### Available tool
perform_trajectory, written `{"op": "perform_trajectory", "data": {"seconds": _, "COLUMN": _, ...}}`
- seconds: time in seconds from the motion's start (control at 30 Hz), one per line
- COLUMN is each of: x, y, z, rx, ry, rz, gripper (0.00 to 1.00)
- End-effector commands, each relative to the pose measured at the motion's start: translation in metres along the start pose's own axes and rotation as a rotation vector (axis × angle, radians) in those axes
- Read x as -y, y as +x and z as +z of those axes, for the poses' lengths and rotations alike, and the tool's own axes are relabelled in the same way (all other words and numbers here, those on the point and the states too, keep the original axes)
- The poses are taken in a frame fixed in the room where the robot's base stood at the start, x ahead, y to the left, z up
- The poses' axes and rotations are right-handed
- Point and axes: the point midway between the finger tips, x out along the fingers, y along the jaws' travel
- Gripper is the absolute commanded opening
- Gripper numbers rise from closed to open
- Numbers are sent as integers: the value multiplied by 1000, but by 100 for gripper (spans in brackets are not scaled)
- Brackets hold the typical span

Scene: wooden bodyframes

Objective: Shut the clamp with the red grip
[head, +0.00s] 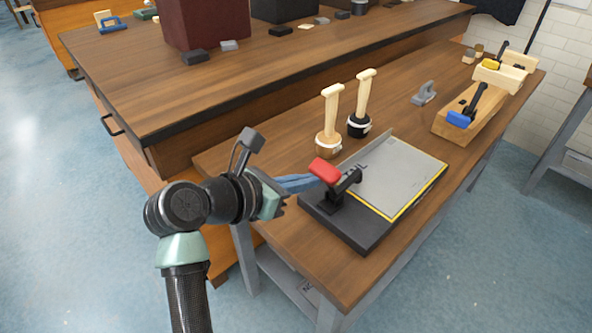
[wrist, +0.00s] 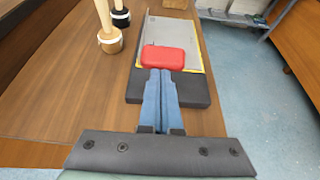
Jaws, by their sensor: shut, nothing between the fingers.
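The clamp with the red grip (head: 325,171) stands on a black base at the near end of the table. Its black arm (head: 347,188) is tilted, with the red grip raised at the left end. In the wrist view the red grip (wrist: 163,57) lies just beyond my fingertips. My gripper (head: 312,182) reaches in from the left, its blue fingers together and empty. The fingertips also show in the wrist view (wrist: 158,74), close to the red grip. I cannot tell whether they touch it. The clamp's lower parts are hidden in the wrist view.
A grey plate with yellow edging (head: 400,175) lies on the black base. Two wooden-handled tools (head: 328,140) stand behind it. A wooden block with a blue-gripped clamp (head: 458,118) is farther right. The table's near corner is bare.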

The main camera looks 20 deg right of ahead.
Motion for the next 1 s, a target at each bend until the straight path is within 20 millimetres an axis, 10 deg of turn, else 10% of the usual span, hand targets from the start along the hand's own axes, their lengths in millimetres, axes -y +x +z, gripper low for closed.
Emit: {"op": "perform_trajectory", "data": {"seconds": 1.0, "x": 1, "y": 12, "z": 21, "rx": -174, "ry": 1, "rz": -4, "gripper": 0}}
